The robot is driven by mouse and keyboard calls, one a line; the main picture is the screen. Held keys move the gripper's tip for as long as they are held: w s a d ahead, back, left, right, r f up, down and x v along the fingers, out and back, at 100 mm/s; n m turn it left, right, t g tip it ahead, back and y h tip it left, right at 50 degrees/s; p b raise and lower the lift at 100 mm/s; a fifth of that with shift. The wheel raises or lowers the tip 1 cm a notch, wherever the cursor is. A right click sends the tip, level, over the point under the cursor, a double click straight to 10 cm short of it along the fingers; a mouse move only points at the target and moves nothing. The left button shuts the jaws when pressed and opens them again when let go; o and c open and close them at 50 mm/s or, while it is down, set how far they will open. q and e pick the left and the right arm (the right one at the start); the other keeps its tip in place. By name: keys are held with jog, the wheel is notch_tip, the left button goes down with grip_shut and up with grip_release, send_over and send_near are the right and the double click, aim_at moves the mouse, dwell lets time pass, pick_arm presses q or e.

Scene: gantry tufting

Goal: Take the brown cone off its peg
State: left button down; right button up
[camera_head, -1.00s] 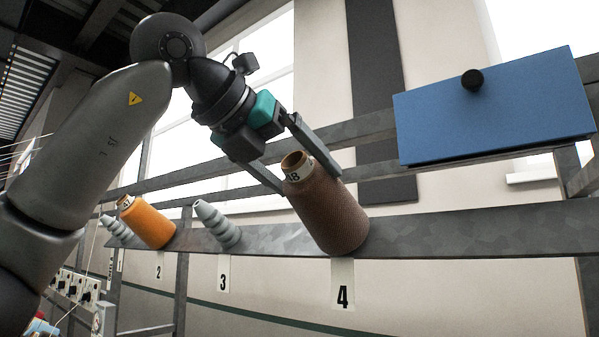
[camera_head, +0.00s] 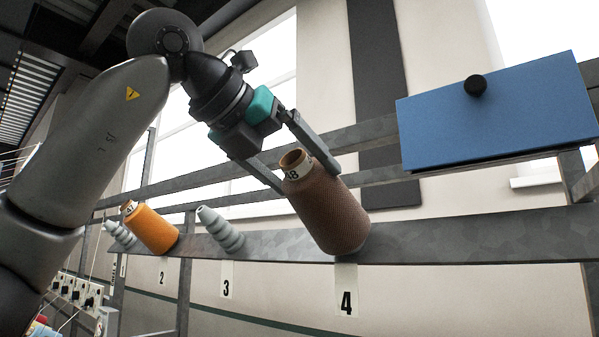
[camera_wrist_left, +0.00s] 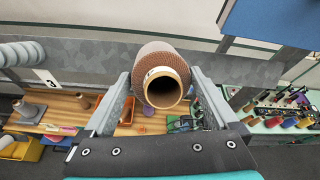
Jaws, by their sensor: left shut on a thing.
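The brown cone (camera_head: 329,211) sits tilted at the rail place labelled 4, its open top end toward my left gripper. It also shows in the left wrist view (camera_wrist_left: 160,60), between the two fingers, with its hollow tube end facing the camera. My left gripper (camera_head: 300,172) is shut on the brown cone near its top, one finger on each side. The peg under the cone is hidden by the cone. The cone's lower end appears to be at the grey rail (camera_head: 440,236). My right gripper is not in view.
An orange cone (camera_head: 151,228) sits at place 2. Bare ribbed grey pegs stand at place 3 (camera_head: 219,229) and place 1 (camera_head: 120,233). A blue panel with a black knob (camera_head: 500,122) is at the right. Below, the wrist view shows a wooden table (camera_wrist_left: 65,108) with objects.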

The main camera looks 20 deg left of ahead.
pick_arm(q)
jog(key=w+r+v, duration=0.1)
jog(key=r+v, duration=0.1)
jog(key=v, duration=1.1)
jog(key=shift+d+r, duration=0.3)
jog(key=shift+r, duration=0.1)
dwell(0.8)
